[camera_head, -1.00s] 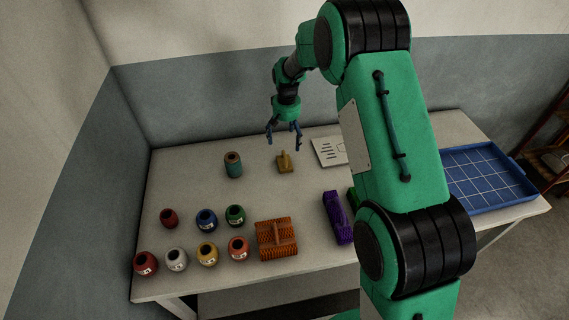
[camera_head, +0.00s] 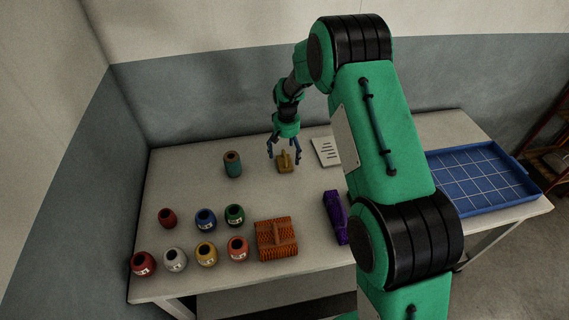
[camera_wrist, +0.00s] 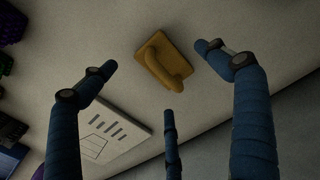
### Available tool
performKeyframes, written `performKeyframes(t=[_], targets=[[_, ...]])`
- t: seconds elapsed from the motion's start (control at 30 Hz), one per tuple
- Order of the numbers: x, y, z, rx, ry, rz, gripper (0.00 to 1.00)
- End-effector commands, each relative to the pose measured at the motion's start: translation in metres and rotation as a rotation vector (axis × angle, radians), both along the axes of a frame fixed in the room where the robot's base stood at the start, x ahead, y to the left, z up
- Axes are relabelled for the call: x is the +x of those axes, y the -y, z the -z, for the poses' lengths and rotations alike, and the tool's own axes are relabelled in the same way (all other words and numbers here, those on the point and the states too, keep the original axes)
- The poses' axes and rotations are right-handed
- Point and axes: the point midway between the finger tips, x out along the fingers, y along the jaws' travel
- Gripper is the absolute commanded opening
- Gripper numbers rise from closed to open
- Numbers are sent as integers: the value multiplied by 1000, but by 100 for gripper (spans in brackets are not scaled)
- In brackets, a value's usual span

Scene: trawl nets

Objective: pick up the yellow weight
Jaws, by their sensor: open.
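The yellow weight (camera_head: 285,163) is a small mustard-yellow block with a raised handle, lying on the table towards the back. In the wrist view the yellow weight (camera_wrist: 166,60) shows its flat base and curved handle, beyond the fingertips and between them. My gripper (camera_head: 284,157) is open with blue fingers, pointing down over the weight. In the wrist view my gripper (camera_wrist: 160,75) has its fingers spread around empty space. No finger clearly touches the weight.
A white printed card (camera_head: 325,151) lies right of the weight, a teal and brown spool (camera_head: 232,164) left. Several numbered coloured pots (camera_head: 206,254), an orange ribbed block (camera_head: 276,240) and a purple block (camera_head: 335,217) stand nearer the front. A blue gridded tray (camera_head: 482,178) is far right.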

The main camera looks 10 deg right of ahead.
Motion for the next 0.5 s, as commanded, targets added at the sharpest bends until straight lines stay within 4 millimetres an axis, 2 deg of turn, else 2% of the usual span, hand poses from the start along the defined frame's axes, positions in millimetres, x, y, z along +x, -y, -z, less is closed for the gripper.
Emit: performKeyframes(t=[0.27, 0.5], targets=[[0, 0, 2, 0, -1, 0, 89], [3, 4, 26, 0, -2, 1, 89]])
